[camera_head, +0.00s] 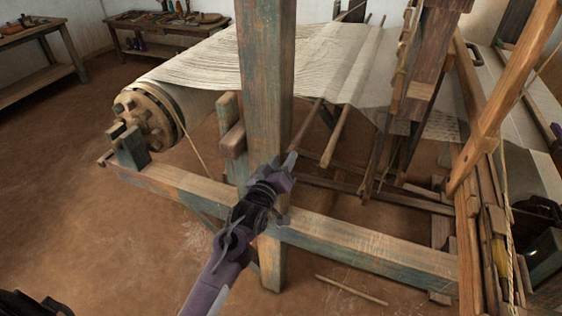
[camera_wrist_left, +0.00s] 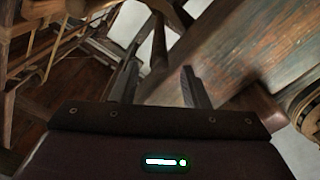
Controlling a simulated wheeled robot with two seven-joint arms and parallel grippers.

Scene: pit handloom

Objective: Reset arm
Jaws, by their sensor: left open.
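My left gripper (camera_head: 287,163) is in front of the loom's thick wooden post (camera_head: 265,80), just above the lower side beam (camera_head: 360,245). In the left wrist view its two fingers (camera_wrist_left: 161,85) stand apart with nothing held between them. The worn post (camera_wrist_left: 230,50) fills the upper right of that view, close to the fingers; I cannot tell whether they touch it. My left arm reaches in from the bottom of the head view. My right gripper does not show.
The cloth roller (camera_head: 150,112) with its pegged end sits at left. Pale warp threads (camera_head: 200,62) stretch behind the post. A stick (camera_head: 350,290) lies on the floor. Benches with tools (camera_head: 165,27) stand at the back left. The brown floor (camera_head: 70,180) at left is clear.

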